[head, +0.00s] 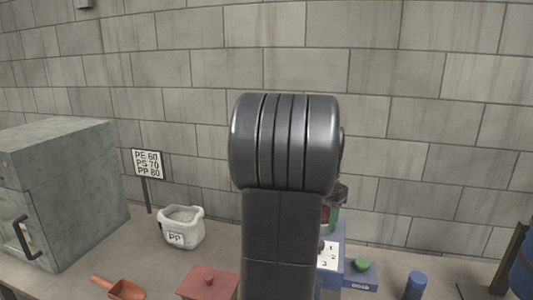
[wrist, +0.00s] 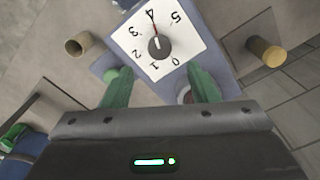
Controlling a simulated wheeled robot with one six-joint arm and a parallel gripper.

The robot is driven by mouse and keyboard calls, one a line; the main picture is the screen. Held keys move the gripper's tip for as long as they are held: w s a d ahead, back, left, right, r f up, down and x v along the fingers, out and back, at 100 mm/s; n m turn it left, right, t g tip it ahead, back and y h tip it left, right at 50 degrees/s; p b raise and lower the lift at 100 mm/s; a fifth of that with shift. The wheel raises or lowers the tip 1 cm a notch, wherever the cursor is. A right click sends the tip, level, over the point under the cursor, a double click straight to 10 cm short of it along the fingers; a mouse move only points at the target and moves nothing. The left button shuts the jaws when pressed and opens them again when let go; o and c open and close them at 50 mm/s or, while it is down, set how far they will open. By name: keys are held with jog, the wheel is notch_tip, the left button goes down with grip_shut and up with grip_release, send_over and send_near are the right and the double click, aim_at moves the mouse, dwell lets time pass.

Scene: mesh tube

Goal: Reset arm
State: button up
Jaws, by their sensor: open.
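My gripper (wrist: 160,86) shows in the wrist view with two green fingers spread apart and nothing between them. Just beyond the fingertips is a blue device with a white dial face (wrist: 185,42), numbered 0 to 5. Its needle points near 4, and a dark knob (wrist: 160,47) sits at its centre. In the head view my dark arm stands upright in the middle and hides most of the gripper and part of the device. The device's numbered face (head: 328,256) shows at the arm's right edge.
A green button (head: 361,265) and a blue cylinder (head: 415,286) stand right of the device. A red lidded box (head: 208,284), an orange scoop (head: 122,290), a white PP bag (head: 181,228), a sign (head: 148,164) and a grey-green cabinet (head: 75,210) are left. A block wall stands behind.

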notch_tip(320, 180, down, 7)
jog(key=shift+p, duration=0.4)
jog(key=shift+n, duration=0.3)
jog(key=n, duration=0.4)
jog(key=shift+b, duration=0.3)
jog(key=n+b, duration=0.1)
jog(key=n, duration=0.5)
jog(key=n+b, duration=0.1)
jog(key=n, duration=0.5)
jog(key=shift+a, duration=0.1)
jog(key=shift+n+b, duration=0.7)
jog(key=shift+n, duration=1.9)
